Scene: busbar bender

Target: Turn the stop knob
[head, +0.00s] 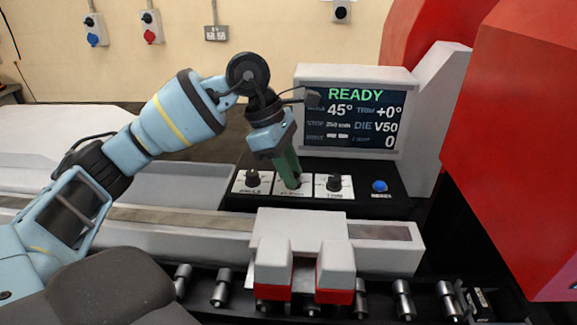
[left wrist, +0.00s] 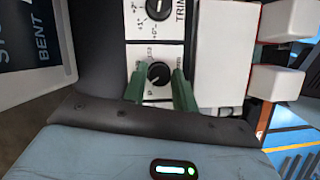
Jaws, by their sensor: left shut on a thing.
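The stop knob (left wrist: 158,73) is the small black middle dial on a white plate in the left wrist view. In the head view its plate (head: 293,188) lies between two others, and the knob is mostly hidden by my fingers. My left gripper (head: 288,170) points down onto it with green fingers. The fingers also show in the left wrist view (left wrist: 159,92), one on each side of the knob, shut on it. The screen (head: 352,115) reads READY, 45°, trim +0°, die V50. My right gripper is not in view.
The angle knob (head: 252,178) is just left and the trim knob (head: 334,183) just right. A blue button (head: 380,186) is further right. White-and-red blocks (head: 303,265) stand in front of the panel. A large red housing (head: 515,150) bounds the right side.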

